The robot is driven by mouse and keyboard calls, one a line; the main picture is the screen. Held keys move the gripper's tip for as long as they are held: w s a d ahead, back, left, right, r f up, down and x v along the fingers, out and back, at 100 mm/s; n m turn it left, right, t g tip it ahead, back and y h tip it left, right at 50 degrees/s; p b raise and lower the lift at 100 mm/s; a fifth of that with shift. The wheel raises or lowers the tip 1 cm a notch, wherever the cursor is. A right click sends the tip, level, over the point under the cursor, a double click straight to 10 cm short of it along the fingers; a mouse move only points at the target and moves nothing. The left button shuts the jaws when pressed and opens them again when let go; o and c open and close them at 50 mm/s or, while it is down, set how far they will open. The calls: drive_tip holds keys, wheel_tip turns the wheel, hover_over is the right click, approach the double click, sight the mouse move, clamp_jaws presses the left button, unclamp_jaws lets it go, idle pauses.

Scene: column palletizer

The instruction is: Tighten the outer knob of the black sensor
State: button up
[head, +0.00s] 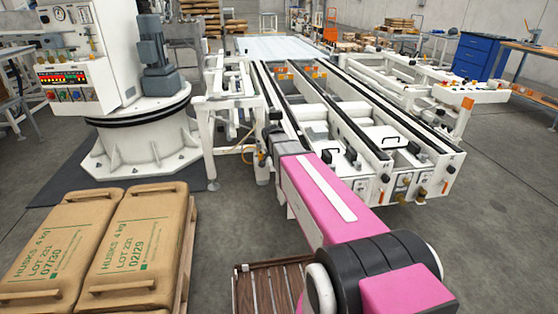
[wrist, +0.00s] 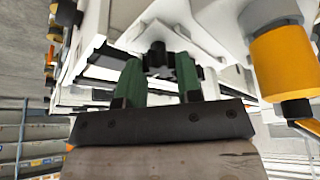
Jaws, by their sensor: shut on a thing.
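In the wrist view my gripper (wrist: 159,76) has its two green fingers closed on either side of a small black knob (wrist: 157,55). The knob sits against the white frame, and the black sensor's body behind it is mostly hidden by the fingers. In the head view my pink arm reaches forward to the near left end of the conveyor, and its far end hides the fingers and the knob.
A yellow-orange cylinder (wrist: 282,62) hangs close to the right of my gripper. The white conveyor (head: 345,125) fills the middle. Brown sacks (head: 135,235) lie at front left, beside a slatted wooden pallet (head: 270,285). Open floor lies to the right.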

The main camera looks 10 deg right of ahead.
drive_tip(key=o, duration=0.7)
drive_tip(key=shift+c, duration=0.2)
drive_tip(key=v, duration=1)
drive_tip(key=shift+s+r, duration=0.15)
drive_tip(key=shift+r, duration=0.2)
drive_tip(key=shift+f, duration=0.1)
drive_tip(key=s+d+f+n+g+y, duration=0.1)
drive_tip(key=s+f+n, duration=0.2)
drive_tip(key=s+f, duration=0.4)
drive_tip(key=s+d+f+n+g+y, duration=0.1)
drive_tip(key=s+f+n, duration=0.3)
drive_tip(key=s, duration=1)
wheel_tip(320, 180, down, 4)
drive_tip(key=shift+s+d+r+g+y, duration=0.1)
drive_tip(key=shift+s+d+g+y, duration=0.25)
drive_tip(key=shift+g, duration=0.45)
